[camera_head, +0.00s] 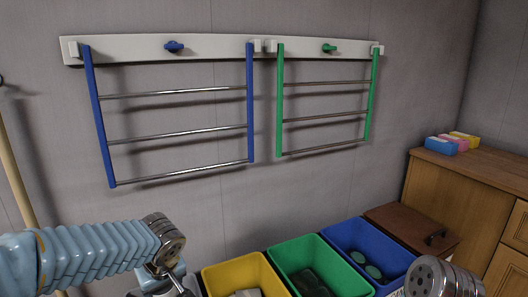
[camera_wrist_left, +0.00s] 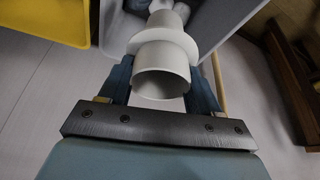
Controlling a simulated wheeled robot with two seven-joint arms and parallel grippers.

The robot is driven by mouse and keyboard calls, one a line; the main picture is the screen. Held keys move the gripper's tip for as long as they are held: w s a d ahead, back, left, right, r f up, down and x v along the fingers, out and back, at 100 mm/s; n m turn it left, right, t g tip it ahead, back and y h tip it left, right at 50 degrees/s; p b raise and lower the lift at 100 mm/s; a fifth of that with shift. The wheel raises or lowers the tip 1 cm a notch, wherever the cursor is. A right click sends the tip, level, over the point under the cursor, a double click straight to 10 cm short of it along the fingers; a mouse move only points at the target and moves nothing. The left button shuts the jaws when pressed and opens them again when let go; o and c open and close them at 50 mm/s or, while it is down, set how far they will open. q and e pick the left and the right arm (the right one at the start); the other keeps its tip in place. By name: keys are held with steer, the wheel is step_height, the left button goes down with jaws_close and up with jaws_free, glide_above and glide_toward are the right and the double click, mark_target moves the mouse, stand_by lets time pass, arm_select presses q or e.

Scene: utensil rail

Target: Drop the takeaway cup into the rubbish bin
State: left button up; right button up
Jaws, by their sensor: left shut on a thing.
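A white takeaway cup (camera_wrist_left: 163,72) with a wide flange-like ring around it is between the fingers of my left gripper (camera_wrist_left: 163,88) in the left wrist view. The left gripper is shut on it, and the cup's open end faces the wrist camera. Beyond the cup is a grey bin (camera_wrist_left: 226,22) with crumpled pale items inside, and the cup overlaps its near edge in the picture. I cannot tell the height between them. In the head view my left gripper (camera_head: 172,284) is at the bottom edge, partly cut off, and the cup is not clear there. My right gripper is out of view.
A yellow bin (camera_head: 226,272), a green bin (camera_head: 290,248) and a blue bin (camera_head: 350,232) stand in a row, with items inside. A wooden cabinet (camera_head: 480,180) is at the right. Blue and green rail racks hang on the wall. A wooden pole (camera_head: 15,170) stands at far left.

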arm_select(q)
step_height(320, 180, down, 6)
steer(key=b, duration=0.3)
steer(key=o, duration=1.3)
steer(key=shift+r, duration=0.1)
steer(key=shift+o, duration=0.2)
steer(key=shift+r, duration=0.1)
steer(key=v, duration=1.3)
steer(key=shift+s+d+r, duration=0.15)
steer(key=shift+r, duration=0.1)
